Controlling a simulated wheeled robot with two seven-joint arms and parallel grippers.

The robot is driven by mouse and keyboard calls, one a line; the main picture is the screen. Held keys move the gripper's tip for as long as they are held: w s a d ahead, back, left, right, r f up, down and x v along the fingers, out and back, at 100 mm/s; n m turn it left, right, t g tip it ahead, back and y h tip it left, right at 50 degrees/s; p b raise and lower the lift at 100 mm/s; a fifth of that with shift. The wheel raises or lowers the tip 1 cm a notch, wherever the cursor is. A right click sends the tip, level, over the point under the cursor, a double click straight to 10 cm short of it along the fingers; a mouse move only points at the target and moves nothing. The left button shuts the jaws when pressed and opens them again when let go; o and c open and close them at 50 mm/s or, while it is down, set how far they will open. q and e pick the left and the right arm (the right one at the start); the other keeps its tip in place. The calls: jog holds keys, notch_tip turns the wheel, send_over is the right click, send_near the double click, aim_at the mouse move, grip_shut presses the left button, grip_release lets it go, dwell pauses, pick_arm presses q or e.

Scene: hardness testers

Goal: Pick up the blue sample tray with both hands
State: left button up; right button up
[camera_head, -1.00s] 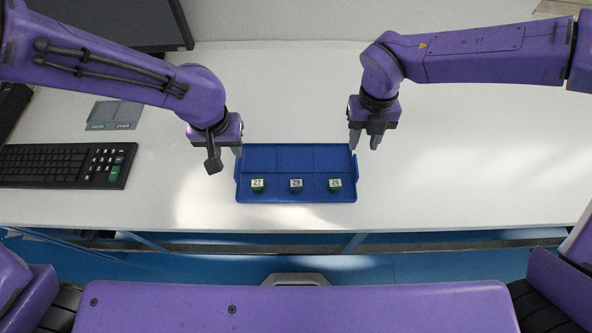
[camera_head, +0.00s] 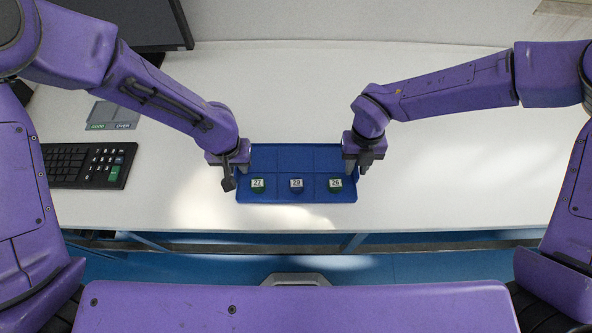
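The blue sample tray (camera_head: 297,158) lies flat on the white table, in the middle of the view. My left gripper (camera_head: 236,177) points down at the tray's left edge. My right gripper (camera_head: 356,169) points down at the tray's right edge. A gap shows between the fingers of each gripper. The grippers partly cover the tray's side walls, so contact cannot be made out.
A black keyboard (camera_head: 85,165) and a small grey device (camera_head: 113,115) lie on the left of the table (camera_head: 460,160). A dark monitor (camera_head: 140,25) stands at the back left. The table to the right of the tray is clear. The table's front edge runs just below the tray.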

pick_arm(q)
grip_shut()
pick_arm(e)
grip_shut()
dwell(0.9)
